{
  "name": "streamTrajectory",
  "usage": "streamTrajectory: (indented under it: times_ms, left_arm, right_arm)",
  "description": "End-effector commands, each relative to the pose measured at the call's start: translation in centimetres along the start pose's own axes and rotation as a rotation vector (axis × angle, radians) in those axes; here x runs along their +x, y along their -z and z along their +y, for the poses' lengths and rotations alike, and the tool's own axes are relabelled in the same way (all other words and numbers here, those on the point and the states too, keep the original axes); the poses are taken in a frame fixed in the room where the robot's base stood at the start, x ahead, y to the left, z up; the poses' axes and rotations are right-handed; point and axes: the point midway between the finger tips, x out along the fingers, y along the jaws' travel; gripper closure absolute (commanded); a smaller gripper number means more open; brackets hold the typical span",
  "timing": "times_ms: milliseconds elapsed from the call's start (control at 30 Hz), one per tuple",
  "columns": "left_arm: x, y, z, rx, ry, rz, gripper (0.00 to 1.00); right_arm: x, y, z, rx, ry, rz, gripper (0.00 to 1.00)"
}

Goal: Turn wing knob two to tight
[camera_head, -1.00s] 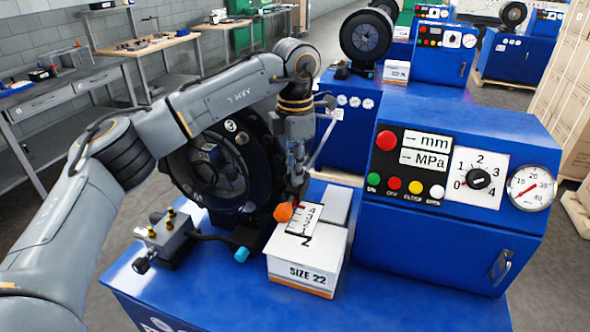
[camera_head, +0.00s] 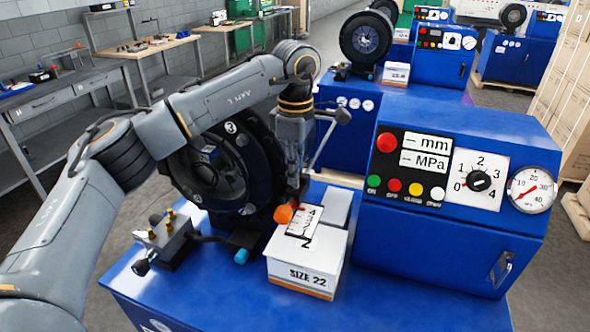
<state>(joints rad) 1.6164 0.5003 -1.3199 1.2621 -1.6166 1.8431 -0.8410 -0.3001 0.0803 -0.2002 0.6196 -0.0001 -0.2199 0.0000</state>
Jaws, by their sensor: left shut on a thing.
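My left gripper (camera_head: 297,184) points down beside the black crimper head (camera_head: 212,165), just above a white scale plate (camera_head: 305,222) marked with a "2". It is shut on a small knob that its fingers mostly hide. An orange rounded piece (camera_head: 284,214) shows just below and left of the fingertips, at the plate's left edge. I cannot tell whether it is part of the held knob. The plate lies over a white box (camera_head: 300,276) labelled SIZE 22. My right gripper is not in view.
A blue control cabinet (camera_head: 440,238) with a dial and pressure gauge (camera_head: 530,190) stands at the right. A metal block with brass fittings (camera_head: 168,240) and a teal-capped hose (camera_head: 241,256) lie at the left. The front of the blue bench is clear.

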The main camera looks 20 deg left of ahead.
Motion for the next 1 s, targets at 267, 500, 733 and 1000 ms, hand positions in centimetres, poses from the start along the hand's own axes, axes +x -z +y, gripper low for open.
streamTrajectory:
  times_ms: [267, 500, 733, 1000]
  left_arm:
    - [-0.09, -0.11, 0.03, 0.022, -0.003, -0.004, 1.0]
    - [-0.09, -0.12, 0.03, 0.022, -0.003, -0.004, 1.0]
    - [-0.05, -0.08, 0.01, 0.02, -0.001, -0.002, 0.66]
    - [-0.47, -0.07, 0.03, 0.019, -0.002, -0.002, 0.66]
  right_arm:
    - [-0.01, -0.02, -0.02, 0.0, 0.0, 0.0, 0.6]
    - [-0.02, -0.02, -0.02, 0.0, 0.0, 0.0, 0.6]
    - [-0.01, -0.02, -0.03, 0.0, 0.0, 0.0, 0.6]
    - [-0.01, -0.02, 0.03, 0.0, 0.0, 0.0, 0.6]
